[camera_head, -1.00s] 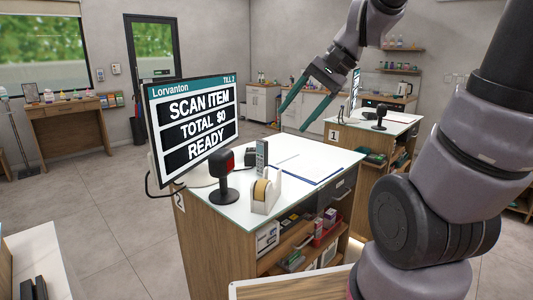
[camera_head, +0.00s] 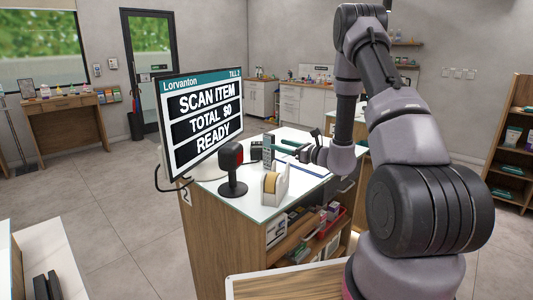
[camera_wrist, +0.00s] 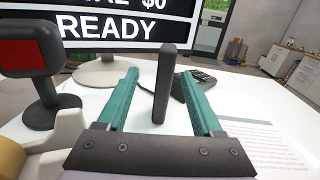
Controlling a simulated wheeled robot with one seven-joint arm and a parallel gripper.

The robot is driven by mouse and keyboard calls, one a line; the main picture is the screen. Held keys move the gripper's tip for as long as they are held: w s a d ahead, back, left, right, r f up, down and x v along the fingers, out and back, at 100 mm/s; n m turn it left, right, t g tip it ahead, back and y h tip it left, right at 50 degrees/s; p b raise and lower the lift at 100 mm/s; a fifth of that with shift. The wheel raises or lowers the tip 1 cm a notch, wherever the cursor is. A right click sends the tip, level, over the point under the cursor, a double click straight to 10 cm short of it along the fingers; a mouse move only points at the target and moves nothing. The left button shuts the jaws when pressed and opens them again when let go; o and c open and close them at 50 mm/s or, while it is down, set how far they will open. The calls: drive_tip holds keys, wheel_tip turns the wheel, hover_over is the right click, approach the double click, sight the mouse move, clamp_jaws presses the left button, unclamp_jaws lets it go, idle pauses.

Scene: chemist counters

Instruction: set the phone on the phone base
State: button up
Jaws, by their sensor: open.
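The phone is a slim dark grey handset (camera_head: 267,152) standing upright on the white counter, left of my gripper in the head view. In the wrist view the phone (camera_wrist: 164,85) shows upright between my two teal fingers, with gaps on both sides. My gripper (camera_head: 280,146) is open and level, low over the counter, its fingers pointing at the phone. It also shows in the wrist view (camera_wrist: 158,82). The phone base, a black unit with keys (camera_wrist: 203,77), sits on the counter just behind and right of the phone in the wrist view. Its left part is partly hidden by a finger.
A till screen (camera_head: 203,120) stands at the counter's left. A paper sheet (camera_wrist: 262,140) lies on the right.

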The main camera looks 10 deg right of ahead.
sight(265, 143)
drive_tip(key=shift+w+d+f+m+t+h, duration=0.2)
drive_tip(key=shift+w+d+f+m+h, duration=0.1)
drive_tip(key=shift+f, duration=0.25)
drive_tip(key=shift+w+d+f+m+t+h, duration=0.2)
drive_tip(key=shift+f+m, duration=0.1)
drive_tip(key=shift+f, duration=0.2)
drive_tip(key=x, duration=0.4)
drive_tip(key=shift+w+a, duration=0.2)
drive_tip(key=shift+w, duration=0.1)
drive_tip(key=x, duration=0.4)
drive_tip(key=shift+a+r, duration=0.2)
drive_tip(key=shift+a, duration=0.4)
drive_tip(key=shift+w+a, duration=0.2)
drive_tip(key=shift+w, duration=0.2)
clamp_jaws()
